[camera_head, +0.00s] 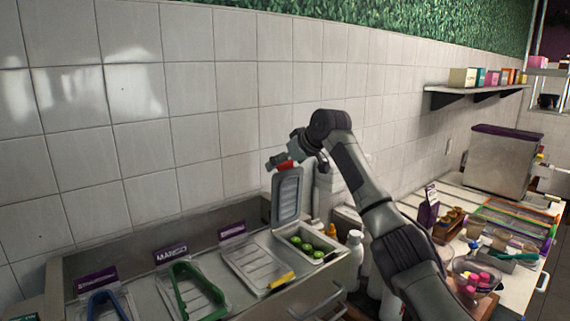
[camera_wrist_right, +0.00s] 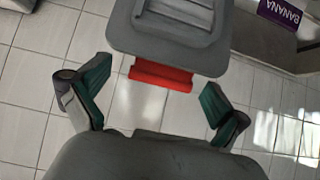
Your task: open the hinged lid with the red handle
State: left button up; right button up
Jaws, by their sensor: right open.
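The grey hinged lid (camera_head: 287,196) stands raised, close to upright, at the back of a compartment with green round fruit (camera_head: 306,247). Its red handle (camera_head: 285,166) is at the lid's top edge. My right gripper (camera_head: 297,160) is open at that edge, next to the handle. In the right wrist view the red handle (camera_wrist_right: 163,76) lies between the two spread fingers, with clear gaps on both sides, and the lid (camera_wrist_right: 175,30) is beyond it. My left gripper is not in view.
Closed lids with a yellow handle (camera_head: 282,280), a green handle (camera_head: 190,293) and a blue handle (camera_head: 104,304) lie to the left. A white bottle (camera_head: 355,245) stands right of the fruit compartment. The tiled wall (camera_head: 180,130) is behind.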

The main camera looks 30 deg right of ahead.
jog(key=v, duration=1.2)
dwell(0.5)
